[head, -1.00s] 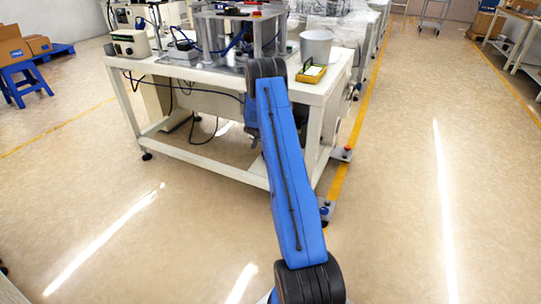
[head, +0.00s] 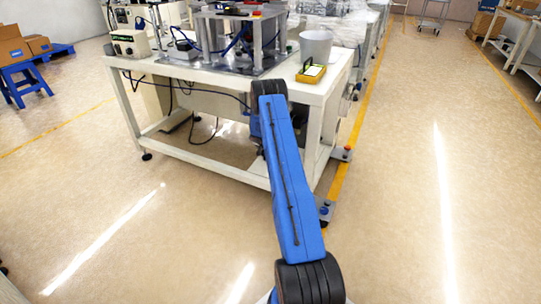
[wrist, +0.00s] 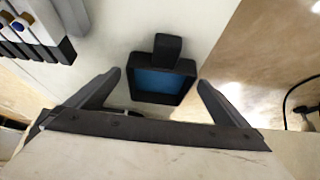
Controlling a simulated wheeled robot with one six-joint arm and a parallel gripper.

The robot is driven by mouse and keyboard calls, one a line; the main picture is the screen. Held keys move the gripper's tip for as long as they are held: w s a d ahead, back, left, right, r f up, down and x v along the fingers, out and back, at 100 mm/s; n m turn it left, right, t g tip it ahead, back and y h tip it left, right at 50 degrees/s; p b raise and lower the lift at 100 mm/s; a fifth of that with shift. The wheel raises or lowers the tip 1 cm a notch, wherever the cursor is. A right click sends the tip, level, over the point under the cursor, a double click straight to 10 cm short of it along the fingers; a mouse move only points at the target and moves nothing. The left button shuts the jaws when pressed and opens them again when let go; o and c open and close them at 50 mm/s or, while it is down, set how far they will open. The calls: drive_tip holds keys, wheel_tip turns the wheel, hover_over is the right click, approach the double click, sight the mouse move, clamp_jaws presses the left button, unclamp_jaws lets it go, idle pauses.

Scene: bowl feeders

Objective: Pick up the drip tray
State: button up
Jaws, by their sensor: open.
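The drip tray, a small black rectangular tray (wrist: 160,98) with a blue inside and a black tab on its far side, shows in the wrist view. It sits against a pale surface, near the middle of the picture. My gripper (wrist: 160,77) is open, with one dark finger on each side of the tray and a gap showing at both sides. I cannot tell how far the tray is beyond the fingertips. In the head view my arm reaches to the near side of the white workbench (head: 215,83), and my gripper and the drip tray are hidden.
A pale unit with dark blocks (wrist: 30,42) stands at the upper left of the wrist view. A grey bin (head: 316,46) and a yellow-edged tray (head: 311,73) stand on the bench's right end. Open floor (head: 400,200) lies to the right.

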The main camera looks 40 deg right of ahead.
drive_tip(key=shift+f, duration=0.2)
drive_tip(key=shift+r, duration=0.1)
drive_tip(key=c, duration=1.2)
